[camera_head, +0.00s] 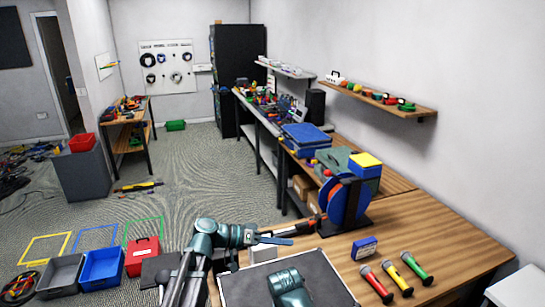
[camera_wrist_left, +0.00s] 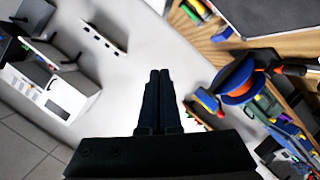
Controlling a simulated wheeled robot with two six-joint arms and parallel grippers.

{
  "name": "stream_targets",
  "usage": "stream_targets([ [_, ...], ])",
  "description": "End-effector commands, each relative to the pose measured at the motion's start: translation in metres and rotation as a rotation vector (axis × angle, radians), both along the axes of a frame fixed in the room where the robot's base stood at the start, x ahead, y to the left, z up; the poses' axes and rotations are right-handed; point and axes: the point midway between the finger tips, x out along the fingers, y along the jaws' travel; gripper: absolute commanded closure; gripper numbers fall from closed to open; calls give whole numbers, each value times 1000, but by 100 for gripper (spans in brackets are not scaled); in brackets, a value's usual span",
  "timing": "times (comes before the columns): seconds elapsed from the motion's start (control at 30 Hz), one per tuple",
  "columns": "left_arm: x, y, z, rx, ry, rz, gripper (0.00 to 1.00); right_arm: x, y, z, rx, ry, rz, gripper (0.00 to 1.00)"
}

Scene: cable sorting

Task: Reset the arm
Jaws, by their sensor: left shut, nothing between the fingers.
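My left gripper (camera_head: 288,242) reaches in over the front of the wooden worktable (camera_head: 440,230), left of the blue cable reel. Its fingers lie together, shut and empty, and also show side by side in the left wrist view (camera_wrist_left: 160,76). They touch nothing that I can see. A teal part of my own body shows at the bottom middle of the head view. My right gripper cannot be seen.
The blue cable reel (camera_head: 342,202) stands on the table, with an orange centre in the wrist view (camera_wrist_left: 238,82). A small blue box (camera_head: 364,248) and red, yellow (camera_head: 396,277) and green-handled microphones lie to the right. Blue (camera_head: 102,284) and grey bins (camera_head: 60,292) stand on the floor at left.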

Motion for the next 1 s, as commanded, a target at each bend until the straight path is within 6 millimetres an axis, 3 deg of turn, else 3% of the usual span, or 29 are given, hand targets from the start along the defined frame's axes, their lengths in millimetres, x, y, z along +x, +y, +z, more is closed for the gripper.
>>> stream_targets([
  [0.17,-46,34,-69,328,176,67,100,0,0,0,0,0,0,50],
  [0.33,-85,92,-124,667,338,207,100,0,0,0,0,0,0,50],
  [0.5,-113,148,-150,917,432,357,100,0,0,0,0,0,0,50],
  [0.73,-144,213,-160,1173,498,558,100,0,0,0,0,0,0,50],
  [1.0,-169,145,-160,1275,424,372,100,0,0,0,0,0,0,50],
])
